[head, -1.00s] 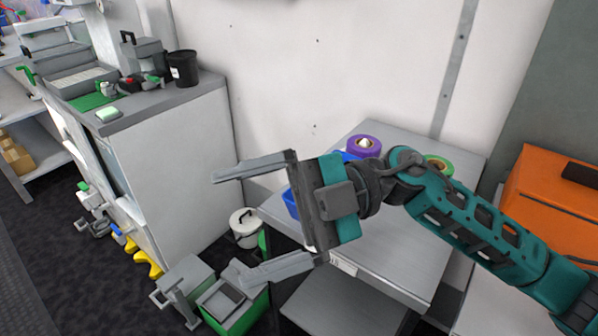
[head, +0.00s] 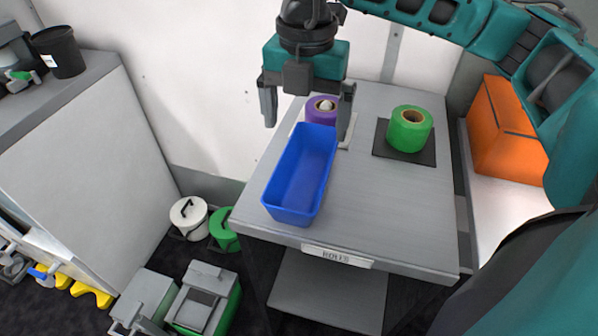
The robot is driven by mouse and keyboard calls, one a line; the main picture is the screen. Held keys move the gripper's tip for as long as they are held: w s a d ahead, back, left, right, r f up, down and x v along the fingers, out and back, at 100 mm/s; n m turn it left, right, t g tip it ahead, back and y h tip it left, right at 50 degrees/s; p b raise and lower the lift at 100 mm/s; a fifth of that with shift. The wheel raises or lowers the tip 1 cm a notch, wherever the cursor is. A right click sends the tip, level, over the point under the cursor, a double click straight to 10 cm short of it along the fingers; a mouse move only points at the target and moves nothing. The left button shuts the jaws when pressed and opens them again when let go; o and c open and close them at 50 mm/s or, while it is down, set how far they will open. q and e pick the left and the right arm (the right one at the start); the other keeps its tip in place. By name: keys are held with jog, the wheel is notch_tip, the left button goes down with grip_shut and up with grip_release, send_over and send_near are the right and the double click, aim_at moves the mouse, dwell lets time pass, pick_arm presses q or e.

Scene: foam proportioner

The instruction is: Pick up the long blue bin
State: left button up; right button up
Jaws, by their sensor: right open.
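The long blue bin (head: 300,178) stands on the left part of the grey table (head: 390,215) in the head view. It looks empty, and its long side runs from front to back. My right gripper (head: 308,116) points down at the bin's far end, with its fingers spread to either side. The jaws are open and hold nothing. I cannot tell how far the fingertips are above the bin's rim. My left gripper does not show.
A purple roll (head: 322,108) stands just behind the bin. A green roll (head: 409,130) stands on a dark mat to the right. An orange box (head: 503,130) is farther right. White (head: 188,214) and green (head: 224,230) buckets stand on the floor at left.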

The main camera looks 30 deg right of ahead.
send_near(305, 184)
notch_tip(305, 184, down, 5)
jog(key=shift+d+f+b, duration=0.1)
jog(key=shift+f+b, duration=0.05)
jog(key=shift+b, duration=0.2)
jog(key=c, duration=0.7)
jog(key=shift+c, duration=0.2)
